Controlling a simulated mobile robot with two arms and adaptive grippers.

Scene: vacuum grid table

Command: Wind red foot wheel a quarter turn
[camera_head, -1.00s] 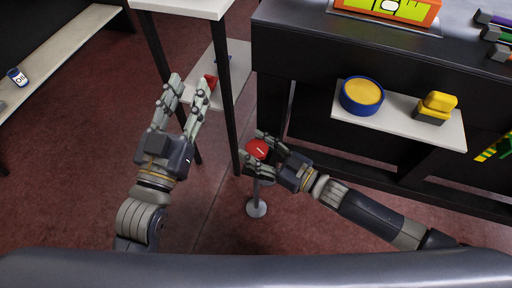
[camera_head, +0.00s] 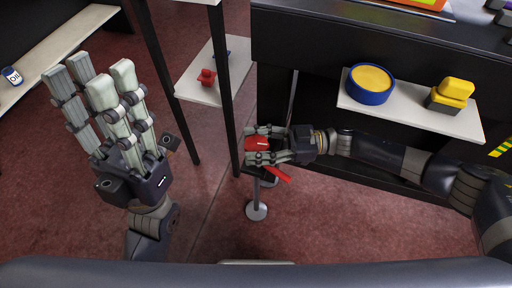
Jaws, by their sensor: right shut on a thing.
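The red foot wheel (camera_head: 256,143) sits on top of a short grey stand with a round foot (camera_head: 257,210), low beside a black table leg. My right gripper (camera_head: 255,143) comes in from the right and is shut on the wheel, with fingers on its upper and lower sides. A red bar (camera_head: 280,174) sticks out below the gripper toward the lower right; the fingers hide part of the wheel. My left gripper (camera_head: 90,78) is raised at the left, fingers spread apart, open and empty, away from the wheel.
A small red object (camera_head: 207,77) stands on a white shelf (camera_head: 212,95) behind the stand. A blue-and-yellow round thing (camera_head: 370,83) and a yellow-topped block (camera_head: 451,95) rest on the right white shelf (camera_head: 410,118). A white bench (camera_head: 55,48) with a blue can (camera_head: 13,76) is at left.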

